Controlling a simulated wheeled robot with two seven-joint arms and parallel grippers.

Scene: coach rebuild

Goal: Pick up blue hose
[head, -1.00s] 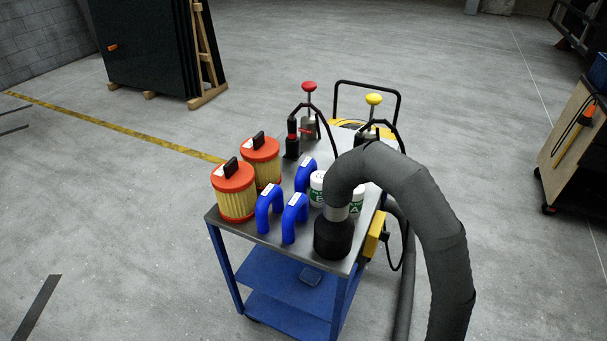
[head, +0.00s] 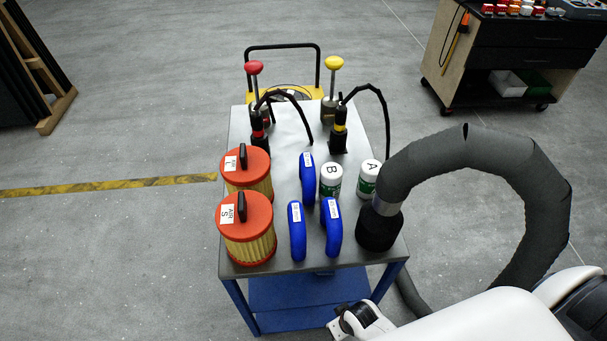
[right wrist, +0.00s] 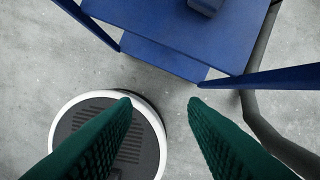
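Three curved blue hoses with white labels stand on the cart top: a front left one (head: 297,232), a front right one (head: 332,228) and one behind them (head: 307,178). My right arm comes in from the lower right in the head view, its wrist end low in front of the cart's near edge, below the hoses. In the right wrist view my right gripper (right wrist: 161,102) is open and empty, with green fingers apart above the floor beside the cart's blue lower shelf (right wrist: 180,35). My left gripper is not in view.
A thick grey duct (head: 470,150) with a black nozzle (head: 378,228) arches at the right.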

